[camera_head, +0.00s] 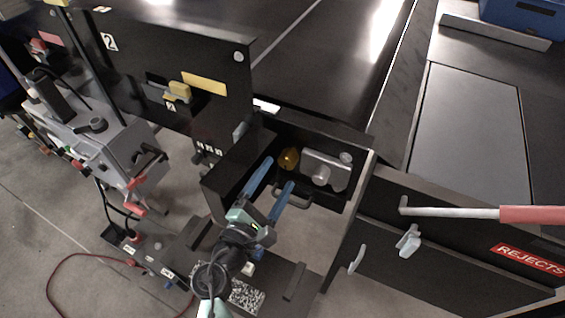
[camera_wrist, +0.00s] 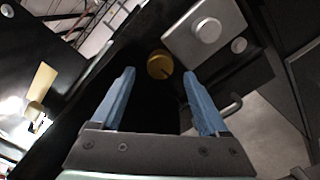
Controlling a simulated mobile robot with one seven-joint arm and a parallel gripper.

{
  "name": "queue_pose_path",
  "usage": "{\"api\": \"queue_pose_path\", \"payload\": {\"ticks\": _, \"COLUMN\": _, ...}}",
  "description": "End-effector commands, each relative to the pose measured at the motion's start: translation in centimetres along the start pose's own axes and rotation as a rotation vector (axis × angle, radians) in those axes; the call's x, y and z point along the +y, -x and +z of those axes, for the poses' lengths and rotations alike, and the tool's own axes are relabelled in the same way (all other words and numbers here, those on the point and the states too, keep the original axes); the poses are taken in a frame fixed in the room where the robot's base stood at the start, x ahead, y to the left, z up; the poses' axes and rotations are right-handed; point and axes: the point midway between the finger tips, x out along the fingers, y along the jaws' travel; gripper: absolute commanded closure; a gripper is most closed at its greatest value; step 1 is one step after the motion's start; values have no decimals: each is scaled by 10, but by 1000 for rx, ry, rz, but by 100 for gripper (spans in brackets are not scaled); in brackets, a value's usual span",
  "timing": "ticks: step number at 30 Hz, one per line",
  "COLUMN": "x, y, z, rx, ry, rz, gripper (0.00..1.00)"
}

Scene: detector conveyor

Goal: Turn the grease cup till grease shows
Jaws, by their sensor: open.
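The grease cup appears to be the small round yellow-brass knob (camera_head: 289,158) inside the open black bay under the conveyor. In the wrist view the same brass cup (camera_wrist: 160,65) sits beyond the fingertips, between them and slightly right of the middle of the gap. A dark line marks its face. My gripper (camera_head: 273,184) has two blue fingers spread apart, with nothing between them. It points into the bay, short of the cup and not touching it. In the wrist view my gripper (camera_wrist: 166,88) is open too. I cannot make out any grease.
A grey metal block with a round boss (camera_head: 326,172) sits right beside the cup. The bay's black side wall (camera_head: 232,172) stands close on the left, and a dark handle (camera_head: 292,197) crosses low in front. A red-gripped lever (camera_head: 528,214) sticks out at right.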

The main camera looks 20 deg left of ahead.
Motion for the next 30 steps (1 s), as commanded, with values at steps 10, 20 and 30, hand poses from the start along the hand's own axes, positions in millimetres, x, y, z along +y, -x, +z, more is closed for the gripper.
{"api": "queue_pose_path", "payload": {"ticks": 10, "x": 0, "y": -34, "z": 0, "rx": 0, "ry": 0, "rz": -1, "gripper": 22}}
{"api": "queue_pose_path", "payload": {"ticks": 20, "x": 0, "y": -34, "z": 0, "rx": 0, "ry": -1, "rz": -1, "gripper": 35}}
{"api": "queue_pose_path", "payload": {"ticks": 30, "x": 0, "y": -34, "z": 0, "rx": 0, "ry": -1, "rz": -1, "gripper": 96}}
